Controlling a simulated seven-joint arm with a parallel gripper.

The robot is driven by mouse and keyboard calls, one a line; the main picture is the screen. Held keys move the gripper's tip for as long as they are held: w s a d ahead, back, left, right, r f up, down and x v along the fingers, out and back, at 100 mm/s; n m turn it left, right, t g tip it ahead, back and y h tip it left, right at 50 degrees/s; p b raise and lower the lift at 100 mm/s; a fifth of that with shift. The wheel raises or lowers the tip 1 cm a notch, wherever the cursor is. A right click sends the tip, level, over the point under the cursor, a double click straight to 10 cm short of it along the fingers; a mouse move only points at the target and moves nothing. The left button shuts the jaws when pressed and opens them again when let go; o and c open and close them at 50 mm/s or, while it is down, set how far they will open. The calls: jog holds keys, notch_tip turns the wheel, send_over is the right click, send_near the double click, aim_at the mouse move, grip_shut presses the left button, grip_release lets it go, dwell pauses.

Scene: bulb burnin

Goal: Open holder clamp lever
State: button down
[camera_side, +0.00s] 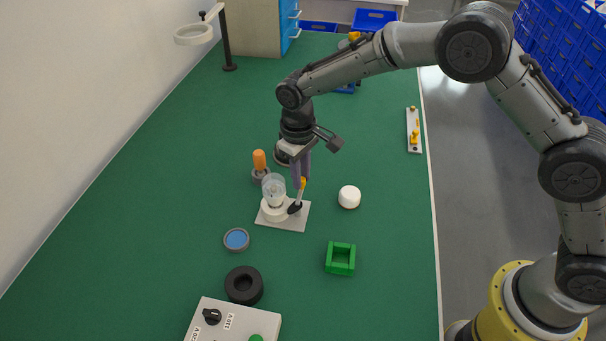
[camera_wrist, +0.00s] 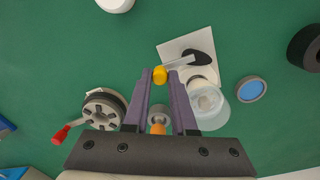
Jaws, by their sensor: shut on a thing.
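The holder is a pale square plate (camera_side: 290,222) with a white round socket (camera_side: 274,213), and a clear glass bulb (camera_side: 273,187) stands in it. Its clamp lever (camera_side: 299,196) rises steeply from a black pivot (camera_side: 294,209) to a yellow tip. In the wrist view the lever's yellow knob (camera_wrist: 160,75) sits between the purple fingertips, and its pale arm runs right to the black pivot (camera_wrist: 201,58). My gripper (camera_side: 302,183) is shut on the lever's yellow tip, beside the bulb. The fingers partly cover the tip in the side view.
An orange-handled tool (camera_side: 259,160) stands behind the bulb. A white round cap (camera_side: 349,196) is right of the plate, a green square box (camera_side: 341,258) front right. A blue disc (camera_side: 236,239), black ring (camera_side: 244,285) and control box (camera_side: 235,322) lie in front.

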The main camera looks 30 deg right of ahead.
jog(key=shift+r, duration=0.1)
dwell(0.3)
jog(key=c, duration=0.7)
grip_release()
jog(key=shift+c, duration=0.2)
notch_tip(320, 180, up, 14)
jog(key=shift+a, duration=0.35)
